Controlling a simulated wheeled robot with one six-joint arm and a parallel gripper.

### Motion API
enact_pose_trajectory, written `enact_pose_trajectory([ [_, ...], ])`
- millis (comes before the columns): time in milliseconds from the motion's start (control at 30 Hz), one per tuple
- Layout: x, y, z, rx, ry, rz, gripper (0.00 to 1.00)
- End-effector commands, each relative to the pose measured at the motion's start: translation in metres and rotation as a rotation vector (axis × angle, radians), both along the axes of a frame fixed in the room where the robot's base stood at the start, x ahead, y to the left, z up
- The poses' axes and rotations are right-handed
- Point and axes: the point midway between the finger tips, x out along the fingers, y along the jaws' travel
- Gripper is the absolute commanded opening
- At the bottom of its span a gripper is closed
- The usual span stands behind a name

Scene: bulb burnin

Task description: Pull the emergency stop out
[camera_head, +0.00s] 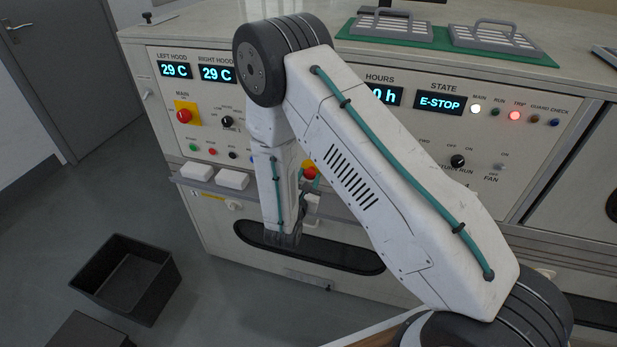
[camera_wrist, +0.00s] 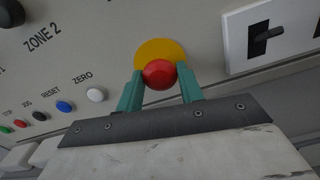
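The emergency stop is a red mushroom knob (camera_wrist: 159,74) on a round yellow plate (camera_wrist: 158,48). In the wrist view my gripper (camera_wrist: 160,80) has one teal finger on each side of the knob, and both fingertips lie against its edges with no clear gap. In the head view the red knob (camera_head: 310,171) shows just right of my forearm, with part of the gripper below it; the rest is hidden by my arm. The state display (camera_head: 439,102) reads E-STOP, and a red lamp (camera_head: 514,116) is lit beside it.
A red main switch on a yellow plate (camera_head: 185,114) sits at the panel's left. In the wrist view a row of small buttons (camera_wrist: 64,106) lies left of my gripper and a white switch plate (camera_wrist: 270,35) right. A black bin (camera_head: 128,277) stands on the floor.

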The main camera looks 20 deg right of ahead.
Motion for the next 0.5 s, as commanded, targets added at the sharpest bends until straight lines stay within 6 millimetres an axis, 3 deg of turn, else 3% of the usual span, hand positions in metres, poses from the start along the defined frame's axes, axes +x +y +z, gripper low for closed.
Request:
enact_pose_trajectory([
  [333,-0.002,0.001,-0.001,-0.001,0.002,0.0,0.5],
  [500,-0.016,0.013,0.0,-0.002,0.003,0.004,0.5],
])
